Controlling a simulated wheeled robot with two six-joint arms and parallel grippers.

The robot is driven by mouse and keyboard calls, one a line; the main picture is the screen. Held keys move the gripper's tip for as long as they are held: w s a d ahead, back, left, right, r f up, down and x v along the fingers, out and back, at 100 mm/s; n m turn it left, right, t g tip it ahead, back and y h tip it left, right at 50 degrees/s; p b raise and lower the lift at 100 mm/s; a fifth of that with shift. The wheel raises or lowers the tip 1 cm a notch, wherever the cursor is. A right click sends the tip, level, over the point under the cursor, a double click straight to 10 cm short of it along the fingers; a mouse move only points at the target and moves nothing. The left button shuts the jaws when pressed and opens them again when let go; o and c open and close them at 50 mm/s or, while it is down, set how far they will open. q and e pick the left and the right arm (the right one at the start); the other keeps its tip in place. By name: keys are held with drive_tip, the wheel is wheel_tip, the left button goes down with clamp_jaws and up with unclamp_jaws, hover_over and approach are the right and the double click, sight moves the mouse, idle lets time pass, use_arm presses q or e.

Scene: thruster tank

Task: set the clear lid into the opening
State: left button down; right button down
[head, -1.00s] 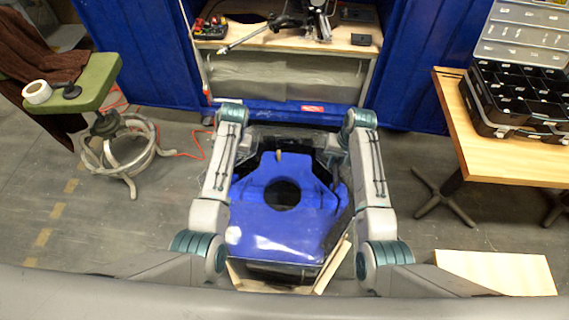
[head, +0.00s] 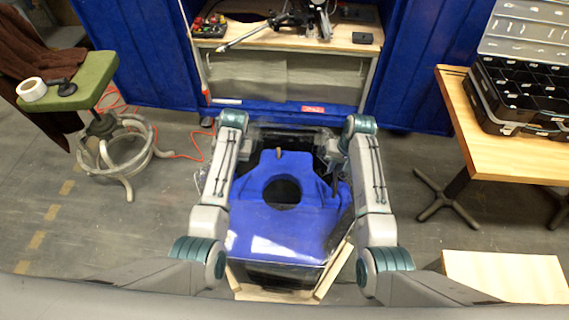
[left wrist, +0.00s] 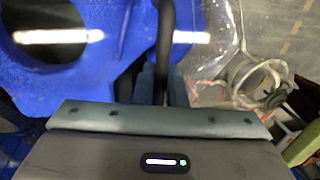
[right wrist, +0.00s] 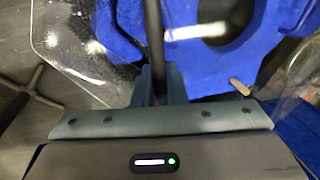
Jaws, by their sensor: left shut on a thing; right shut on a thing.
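The clear lid shows in the left wrist view (left wrist: 222,62) and the right wrist view (right wrist: 72,48) as a see-through sheet with bright glare. It lies over the blue tank body (head: 280,230), whose round dark opening (head: 282,194) shows through or beside it. My right gripper (head: 336,183) is shut on a dark bar of the lid, seen in the right wrist view (right wrist: 153,40). My left gripper (left wrist: 161,82) is shut on a similar dark bar (left wrist: 165,35). Its fingertips are hidden by its arm in the head view. I cannot tell whether the lid touches the tank.
A small wooden peg (head: 279,153) stands at the tank's far side. Wooden rails (head: 334,270) support the tank. A green stool (head: 80,82) stands left, a wooden table (head: 480,130) with a black case (head: 525,95) right, and a blue cabinet (head: 400,60) behind.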

use_arm(q)
drive_tip(key=shift+f+b, duration=0.45)
drive_tip(key=shift+f, duration=0.2)
use_arm(e)
drive_tip(key=shift+f, duration=0.6)
use_arm(q)
drive_tip(key=c, duration=1.5)
unclamp_jaws()
drive_tip(key=shift+r, duration=0.2)
use_arm(e)
drive_tip(key=c, duration=1.5)
unclamp_jaws()
drive_tip(key=shift+r, duration=0.15)
use_arm(q)
drive_tip(key=shift+r, duration=0.1)
